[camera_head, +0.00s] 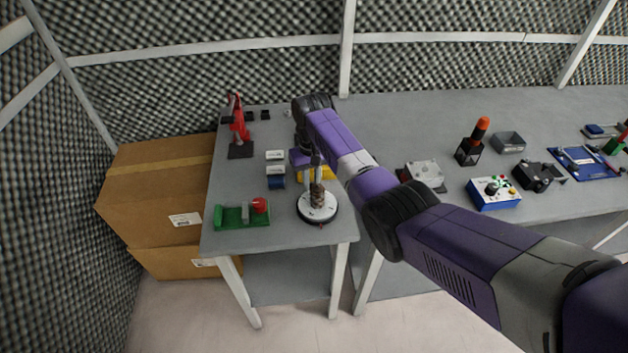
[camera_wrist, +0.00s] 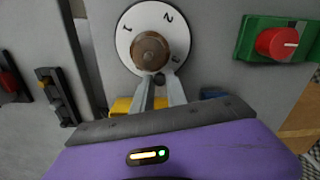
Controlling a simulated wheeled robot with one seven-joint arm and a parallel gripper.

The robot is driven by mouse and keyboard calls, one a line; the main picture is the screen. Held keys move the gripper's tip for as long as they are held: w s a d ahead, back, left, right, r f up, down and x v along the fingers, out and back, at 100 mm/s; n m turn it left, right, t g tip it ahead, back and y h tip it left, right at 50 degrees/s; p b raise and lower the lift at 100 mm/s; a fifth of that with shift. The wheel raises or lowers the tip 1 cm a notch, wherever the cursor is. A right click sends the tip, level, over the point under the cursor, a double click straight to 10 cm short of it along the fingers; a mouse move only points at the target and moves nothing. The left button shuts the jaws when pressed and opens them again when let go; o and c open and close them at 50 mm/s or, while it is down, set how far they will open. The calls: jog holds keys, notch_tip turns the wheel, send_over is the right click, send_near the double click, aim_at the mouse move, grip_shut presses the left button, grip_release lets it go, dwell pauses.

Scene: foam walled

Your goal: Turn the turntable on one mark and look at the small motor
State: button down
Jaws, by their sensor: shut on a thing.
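The turntable is a white disc (camera_head: 318,207) with a dark rim near the front edge of the left table. In the wrist view the disc (camera_wrist: 127,40) shows the marks 1 and 2, and a third mark partly visible at its lower right. The small motor, a brown round body (camera_head: 317,192), stands upright at the disc's middle; the wrist view sees its top (camera_wrist: 150,52). My gripper (camera_wrist: 160,92) is shut on a small dark peg (camera_wrist: 160,78) at the disc's edge. In the head view my gripper (camera_head: 316,166) is behind the motor, and the peg is hidden.
A green block with a red knob (camera_head: 259,205) lies left of the turntable. A blue control box (camera_head: 494,194) stands right.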

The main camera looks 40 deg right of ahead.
jog(key=shift+w+a+n+p, duration=0.15)
jog(key=shift+a+n, duration=0.2)
jog(key=shift+n, duration=0.4)
jog(key=shift+a+n+p, duration=0.15)
jog(key=shift+a+n, duration=0.15)
jog(key=shift+n, duration=0.45)
jog(key=shift+a+n+p, duration=0.2)
jog(key=shift+a+n, duration=0.1)
jog(key=shift+n, duration=0.45)
jog(key=shift+a+n+p, duration=0.2)
jog(key=shift+a+n, duration=0.1)
jog(key=shift+n, duration=0.45)
jog(key=shift+a, duration=0.1)
jog(key=c, duration=1.3)
grip_release()
jog(key=shift+c, duration=0.2)
notch_tip(320, 180, up, 8)
jog(key=shift+b, duration=0.35)
